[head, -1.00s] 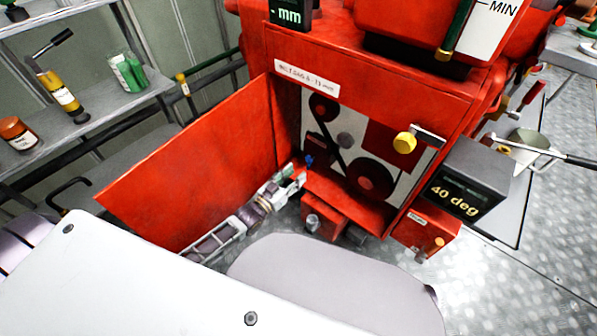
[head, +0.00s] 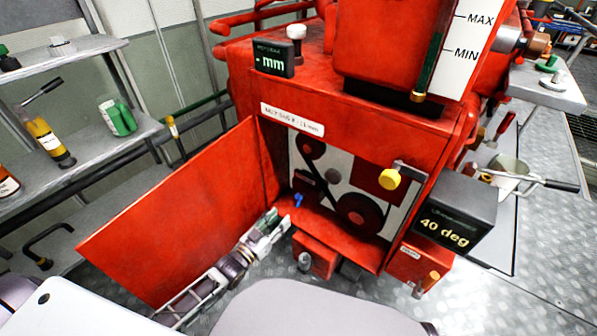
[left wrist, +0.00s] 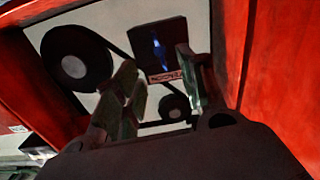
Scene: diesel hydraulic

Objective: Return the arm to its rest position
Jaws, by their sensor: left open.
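My left arm comes in from the lower left in the head view, past the open red door. Its gripper (head: 280,222) is at the left front edge of the open red compartment, a little short of a small blue part (head: 298,200) inside. In the left wrist view the gripper (left wrist: 160,78) has its two greenish fingers apart with nothing between them. The blue part (left wrist: 158,42) shows beyond the fingers on a dark block (left wrist: 160,48) with a small label. My right gripper is in neither view.
The open red door (head: 180,220) stands close to the left of my arm. Black pulleys and a belt (head: 362,212) are inside the compartment. A yellow knob (head: 389,179) and the "40 deg" display box (head: 447,215) are at right. A shelf (head: 85,150) with bottles is at left.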

